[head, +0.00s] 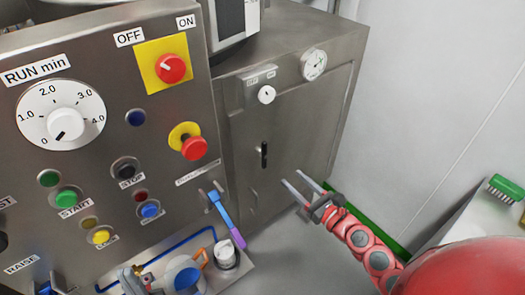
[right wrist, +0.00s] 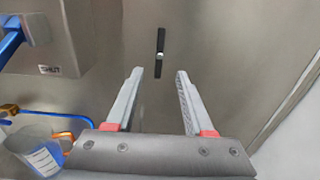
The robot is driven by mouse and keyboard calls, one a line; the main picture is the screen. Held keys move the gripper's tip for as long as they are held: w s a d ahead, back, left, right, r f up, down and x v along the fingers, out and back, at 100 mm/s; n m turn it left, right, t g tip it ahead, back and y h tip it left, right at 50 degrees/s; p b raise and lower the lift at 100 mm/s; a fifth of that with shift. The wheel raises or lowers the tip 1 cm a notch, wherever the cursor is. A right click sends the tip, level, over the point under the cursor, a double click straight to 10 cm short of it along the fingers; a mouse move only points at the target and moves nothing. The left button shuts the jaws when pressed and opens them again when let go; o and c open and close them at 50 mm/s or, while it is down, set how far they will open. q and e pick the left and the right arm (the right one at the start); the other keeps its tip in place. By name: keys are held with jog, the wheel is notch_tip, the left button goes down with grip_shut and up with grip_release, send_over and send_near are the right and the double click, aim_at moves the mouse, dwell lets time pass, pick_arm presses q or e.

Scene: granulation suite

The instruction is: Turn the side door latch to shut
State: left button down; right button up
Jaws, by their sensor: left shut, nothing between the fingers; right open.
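The side door latch (head: 264,155) is a slim black handle on the steel side door (head: 290,130). It stands upright in the head view, and the latch (right wrist: 160,52) is also upright in the right wrist view, with a pale hub in its middle. My right gripper (head: 304,181) is open and empty, below and right of the latch. In the right wrist view its fingertips (right wrist: 159,72) are spread below the latch, apart from it. A "SHUT" label (right wrist: 49,70) shows at left.
A control panel (head: 105,160) with a dial and several buttons stands left of the door. A blue and purple handle (head: 225,215) sticks out beside it. A jug (head: 183,274) and blue hose lie below. A white wall (head: 430,90) bounds the right.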

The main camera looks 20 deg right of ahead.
aim_at(266, 154)
jog(key=p+x, duration=0.3)
jog(key=x, duration=0.9)
jog(key=shift+w+a+r, duration=0.1)
jog(key=shift+w, duration=0.3)
jog(key=shift+w+a+f, duration=0.1)
jog(key=shift+w, duration=0.25)
jog(key=shift+w+a+f, duration=0.15)
jog(key=shift+w, duration=0.2)
jog(key=shift+c, duration=0.3)
grip_shut()
